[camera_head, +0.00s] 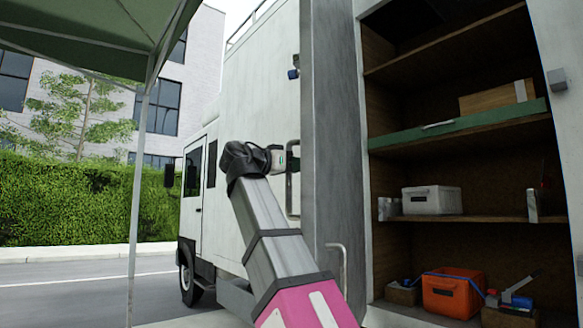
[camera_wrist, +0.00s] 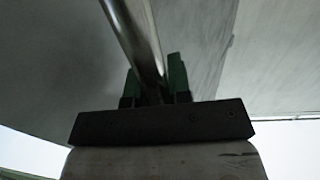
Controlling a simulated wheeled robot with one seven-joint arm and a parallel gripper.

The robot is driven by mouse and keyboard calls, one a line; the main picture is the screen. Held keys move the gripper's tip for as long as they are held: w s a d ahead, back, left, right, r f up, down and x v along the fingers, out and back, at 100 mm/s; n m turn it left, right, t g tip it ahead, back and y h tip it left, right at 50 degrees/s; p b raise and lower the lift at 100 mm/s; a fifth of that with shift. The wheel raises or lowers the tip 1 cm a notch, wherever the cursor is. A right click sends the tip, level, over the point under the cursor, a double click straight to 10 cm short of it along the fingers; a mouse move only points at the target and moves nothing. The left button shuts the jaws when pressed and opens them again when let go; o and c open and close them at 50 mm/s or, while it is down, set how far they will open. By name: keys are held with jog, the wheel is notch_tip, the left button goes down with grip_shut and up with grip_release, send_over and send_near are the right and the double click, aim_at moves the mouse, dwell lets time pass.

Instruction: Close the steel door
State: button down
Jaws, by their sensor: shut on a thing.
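The steel door (camera_head: 337,150) stands open at the left side of the truck's storage compartment, seen nearly edge-on in the head view. A bar handle (camera_head: 291,165) sits on its left face. My gripper (camera_head: 292,164) is at that handle, partly hidden by my wrist. In the wrist view the metal handle bar (camera_wrist: 135,40) runs between the two green fingers of my gripper (camera_wrist: 158,82), which are shut on it. The grey door face (camera_wrist: 60,65) fills much of the view behind the bar.
Open wooden shelves (camera_head: 460,150) right of the door hold a white box (camera_head: 432,200), a green board (camera_head: 460,124), and an orange bin (camera_head: 452,292). A second handle (camera_head: 337,265) shows low on the door. A canopy pole (camera_head: 138,200) stands at left.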

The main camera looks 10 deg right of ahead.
jog(key=shift+w, duration=0.1)
jog(key=c, duration=1.1)
grip_release()
jog(key=shift+o, duration=0.2)
jog(key=v, duration=1)
jog(key=shift+s+a, duration=0.25)
jog(key=shift+a, duration=0.1)
